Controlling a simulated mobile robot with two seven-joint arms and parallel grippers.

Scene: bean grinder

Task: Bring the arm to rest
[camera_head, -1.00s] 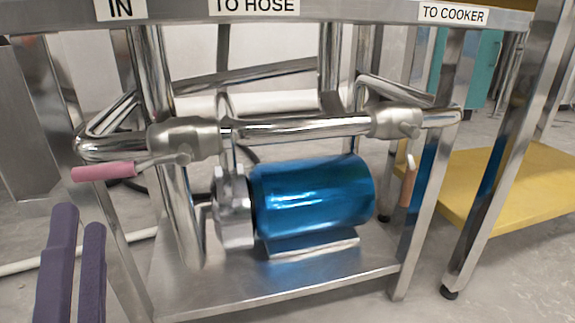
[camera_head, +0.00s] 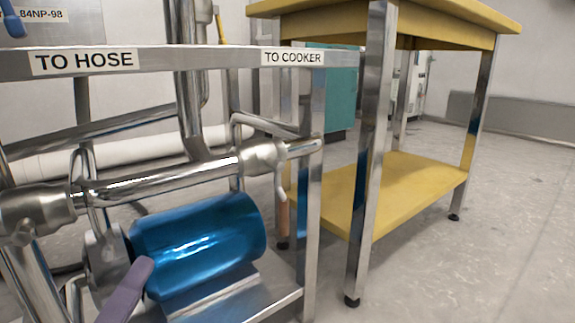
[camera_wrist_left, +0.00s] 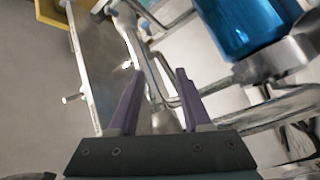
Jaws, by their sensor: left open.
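My left gripper (camera_head: 126,290) shows in the head view as one purple finger at the bottom left, in front of the blue pump motor. In the left wrist view both purple fingers of the left gripper (camera_wrist_left: 158,85) stand apart with nothing held between them. Steel pipework shows behind and beyond the fingers there. The blue motor (camera_head: 200,243) sits low on the steel stand and also shows at the upper right of the left wrist view (camera_wrist_left: 245,22). I cannot tell how far the fingers are from the motor or pipes. My right gripper is not in view.
The steel stand (camera_head: 195,60) carries "TO HOSE" and "TO COOKER" labels. A pipe with valves (camera_head: 165,180) crosses above the motor. A yellow two-level table (camera_head: 410,190) stands to the right. The floor (camera_head: 465,265) at the lower right is clear.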

